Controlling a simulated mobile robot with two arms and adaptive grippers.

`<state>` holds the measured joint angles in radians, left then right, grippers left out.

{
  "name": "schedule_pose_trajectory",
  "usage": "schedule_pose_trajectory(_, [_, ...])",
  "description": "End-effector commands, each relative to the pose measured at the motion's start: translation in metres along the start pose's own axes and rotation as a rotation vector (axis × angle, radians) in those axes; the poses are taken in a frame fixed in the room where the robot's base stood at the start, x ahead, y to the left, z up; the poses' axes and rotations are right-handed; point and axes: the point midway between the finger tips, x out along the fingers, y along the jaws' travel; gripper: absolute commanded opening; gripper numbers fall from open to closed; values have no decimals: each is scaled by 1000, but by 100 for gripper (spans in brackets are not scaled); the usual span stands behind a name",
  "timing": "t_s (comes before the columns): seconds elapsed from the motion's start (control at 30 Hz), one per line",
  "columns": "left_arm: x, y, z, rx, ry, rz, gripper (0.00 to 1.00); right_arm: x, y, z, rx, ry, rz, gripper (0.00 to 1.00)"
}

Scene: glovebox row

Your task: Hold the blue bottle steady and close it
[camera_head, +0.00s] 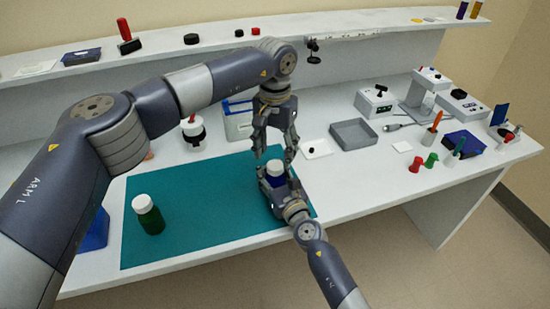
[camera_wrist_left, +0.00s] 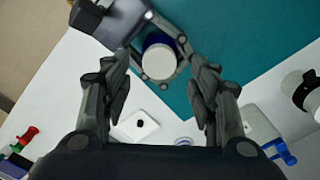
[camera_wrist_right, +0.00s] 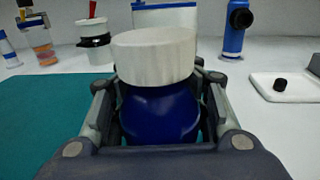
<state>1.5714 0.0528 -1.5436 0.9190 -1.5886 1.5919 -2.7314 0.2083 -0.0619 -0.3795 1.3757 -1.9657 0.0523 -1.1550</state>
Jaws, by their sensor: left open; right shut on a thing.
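The blue bottle (camera_wrist_right: 160,115) stands upright at the right end of the teal mat (camera_head: 200,245), with a white cap (camera_wrist_right: 154,56) on its top. I cannot tell whether the cap is screwed tight. My right gripper (camera_head: 273,177) is shut around the bottle's body, below the cap. My left gripper (camera_head: 274,150) points down above the bottle, its fingers spread and empty. In the left wrist view the cap (camera_wrist_left: 159,61) shows beyond the open left fingertips (camera_wrist_left: 160,90), not between them.
A green bottle with a white cap (camera_head: 148,215) stands on the mat's left part. A white plate with a small black piece (camera_head: 315,149) and a grey tray (camera_head: 353,134) lie to the right. A white-and-blue box (camera_head: 238,122) stands behind the mat.

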Motion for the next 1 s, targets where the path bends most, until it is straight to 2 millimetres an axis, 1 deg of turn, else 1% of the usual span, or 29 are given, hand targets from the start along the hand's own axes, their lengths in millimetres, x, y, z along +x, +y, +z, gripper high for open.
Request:
schedule_pose_trajectory(0.03, [-6, 0, 0, 0, 2, 0, 55, 0, 0, -1, 0, 1, 0, 0])
schedule_pose_trajectory(0.1, [-9, 0, 0, 1, 0, 0, 55, 0, 0, -1, 0, 1, 0, 0])
schedule_pose_trajectory(0.3, [-9, 0, 0, 1, 0, 0, 55, 0, 0, 0, 0, 1, 0, 0])
schedule_pose_trajectory(0.33, [-9, 0, 0, 1, 0, 0, 51, 0, 0, 0, 0, 1, 0, 0])
schedule_pose_trajectory(0.37, [-9, 0, 0, -1, 0, 0, 51, 0, 0, 0, 0, 1, 0, 0])
schedule_pose_trajectory(0.47, [-9, 0, 0, -29, 0, 0, 51, 0, 0, 0, 0, 1, 0, 0])
schedule_pose_trajectory(0.53, [-9, 0, 0, -80, 0, 0, 51, 0, 0, 0, 0, 0, 0, 0])
schedule_pose_trajectory(0.67, [-11, 0, 0, -253, 0, 0, 51, 0, 0, 0, 0, 0, 0, 0])
schedule_pose_trajectory(1.0, [-16, 0, 0, -870, -1, 0, 51, 0, 0, 0, 0, 0, 0, 0])
